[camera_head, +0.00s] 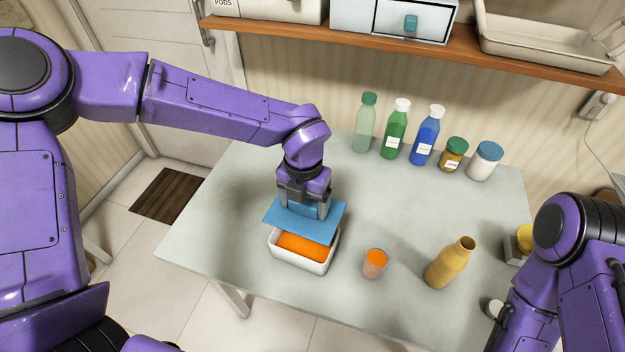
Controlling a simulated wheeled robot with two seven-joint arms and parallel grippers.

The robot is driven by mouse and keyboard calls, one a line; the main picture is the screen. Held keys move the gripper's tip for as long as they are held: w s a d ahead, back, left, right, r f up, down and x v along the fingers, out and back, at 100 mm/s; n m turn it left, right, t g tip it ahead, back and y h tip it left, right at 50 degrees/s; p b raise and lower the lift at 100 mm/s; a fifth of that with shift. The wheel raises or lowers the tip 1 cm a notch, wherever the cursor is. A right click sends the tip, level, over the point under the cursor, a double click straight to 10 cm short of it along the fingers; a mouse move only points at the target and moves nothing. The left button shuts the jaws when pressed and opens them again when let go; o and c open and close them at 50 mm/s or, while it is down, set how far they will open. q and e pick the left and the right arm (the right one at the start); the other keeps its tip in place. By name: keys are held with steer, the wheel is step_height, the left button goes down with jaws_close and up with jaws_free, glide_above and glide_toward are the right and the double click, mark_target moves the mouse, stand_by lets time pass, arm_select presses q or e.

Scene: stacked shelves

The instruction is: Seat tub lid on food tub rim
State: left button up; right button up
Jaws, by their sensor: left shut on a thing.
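The tub lid (294,223) is a flat blue rectangle. My left gripper (306,208) is shut on it from above and holds it over the food tub. The food tub (305,262) is a white rectangular container with orange contents, standing on the table. The lid covers the tub's back part in this view, while the front part of the orange contents shows. The lid looks turned a little relative to the tub and above its rim. The exact gap at the back is hidden. My right arm is at the lower right, with its gripper outside the picture.
Several bottles and jars, including a blue bottle (426,137), line the table's back. A wooden shelf (420,52) overhangs the wall. The table (225,215) is clear left of the tub.

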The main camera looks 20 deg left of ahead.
mark_target(303, 217)
arm_select(q)
steer(key=shift+r, duration=0.1)
steer(key=shift+s+r, duration=0.25)
steer(key=shift+s, duration=0.35)
steer(key=shift+s+r, duration=0.2)
steer(key=shift+s, duration=0.4)
steer(key=shift+s+r, duration=0.1)
steer(key=w+f, duration=0.1)
steer(key=w+f+b, duration=0.1)
steer(key=f, duration=0.1)
steer(key=shift+s+f+b, duration=0.25)
steer(key=shift+f+b, duration=0.25)
steer(key=shift+f, duration=0.15)
steer(key=shift+s+f+b, duration=0.25)
steer(key=shift+f+b, duration=0.25)
steer(key=shift+f, duration=0.45)
steer(key=shift+w+f, duration=0.25)
arm_select(e)
steer(key=f, duration=0.1)
steer(key=s+f, duration=0.1)
steer(key=f, duration=0.1)
steer(key=shift+s+f, duration=0.1)
arm_select(q)
steer(key=shift+s+r, duration=0.1)
steer(key=shift+s, duration=0.05)
arm_select(e)
steer(key=shift+s, duration=0.1)
